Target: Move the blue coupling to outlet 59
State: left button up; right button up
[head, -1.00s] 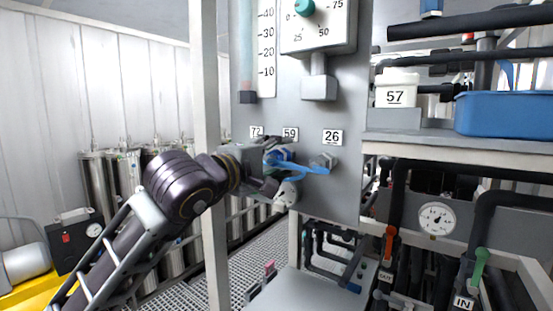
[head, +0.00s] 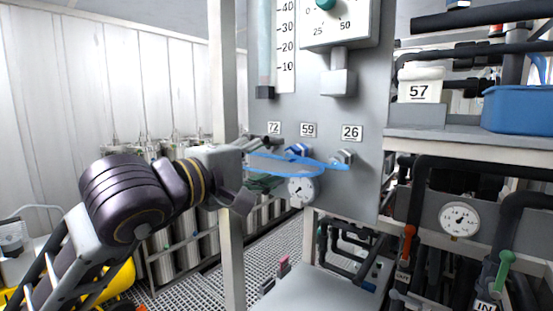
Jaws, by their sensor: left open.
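The blue coupling (head: 298,151) sits on the grey panel below the label 59 (head: 308,130), at outlet 59. From here it looks seated, but how fully I cannot tell. A thin blue hose (head: 300,173) loops in front of the panel, from near my gripper to the fitting (head: 343,157) under the label 26 (head: 351,132). My left gripper (head: 255,168) is open, left of the coupling and apart from it. Its upper finger covers the place below the label 72 (head: 274,128). My right gripper is not in view.
A round gauge (head: 301,189) hangs just below the coupling. A white upright post (head: 226,120) stands behind my left gripper. To the right are a shelf (head: 450,136) with a blue bin (head: 517,109) and black pipes. Open grating floor lies below.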

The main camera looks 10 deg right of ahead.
pick_arm(q)
jog(key=shift+v, duration=1.45)
